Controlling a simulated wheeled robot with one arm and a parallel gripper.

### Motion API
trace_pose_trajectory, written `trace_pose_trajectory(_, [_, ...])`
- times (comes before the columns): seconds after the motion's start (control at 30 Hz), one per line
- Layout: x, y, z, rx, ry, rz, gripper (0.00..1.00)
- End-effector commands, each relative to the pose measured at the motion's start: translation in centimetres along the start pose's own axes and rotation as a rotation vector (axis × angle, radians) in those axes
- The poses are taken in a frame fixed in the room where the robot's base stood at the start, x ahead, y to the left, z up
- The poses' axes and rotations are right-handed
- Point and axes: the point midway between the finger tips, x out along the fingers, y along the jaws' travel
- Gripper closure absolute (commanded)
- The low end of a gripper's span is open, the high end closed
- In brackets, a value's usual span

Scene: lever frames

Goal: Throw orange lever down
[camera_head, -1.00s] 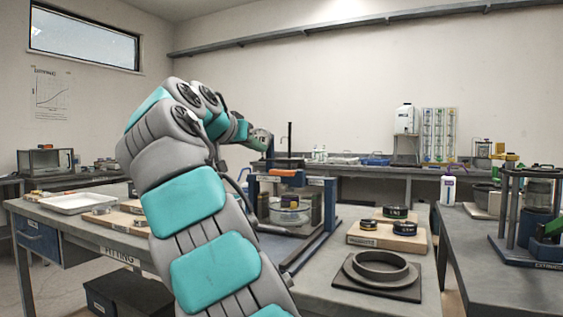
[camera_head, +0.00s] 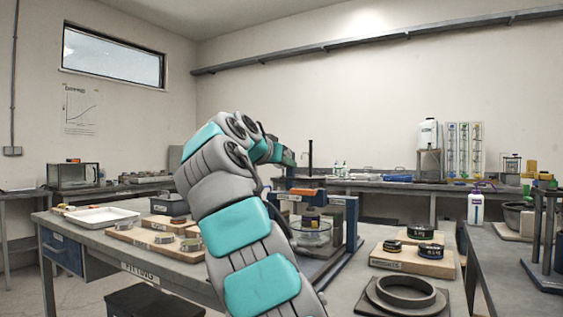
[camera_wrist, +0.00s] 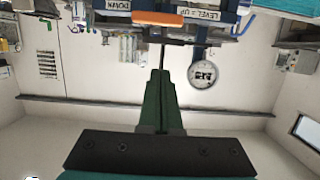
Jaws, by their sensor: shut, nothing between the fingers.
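The orange lever (camera_head: 307,191) lies level across the top of a blue-and-grey frame (camera_head: 352,222) on the bench, above a round glass dish. In the wrist view the orange lever (camera_wrist: 158,18) shows at the top edge, between labels that read DOWN and LEVEL = UP. My gripper (camera_head: 289,159) is above and slightly left of the lever in the head view. In the wrist view my gripper (camera_wrist: 162,74) has its dark green fingers together, with nothing between them. A gap shows between the fingertips and the lever there.
A round gauge (camera_wrist: 203,74) is right of the fingers in the wrist view. A white tray (camera_head: 101,217) lies at left. Bare bench shows at front centre.

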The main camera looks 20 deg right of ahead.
Motion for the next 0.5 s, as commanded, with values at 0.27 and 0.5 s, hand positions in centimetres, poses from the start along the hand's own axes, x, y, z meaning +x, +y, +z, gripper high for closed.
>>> trace_pose_trajectory(0.27, [4.5, 0.0, 0.0, 0.0, -0.004, 0.002, 1.0])
trace_pose_trajectory(0.5, [5.0, 0.1, 2.2, -0.003, 0.001, 0.003, 1.0])
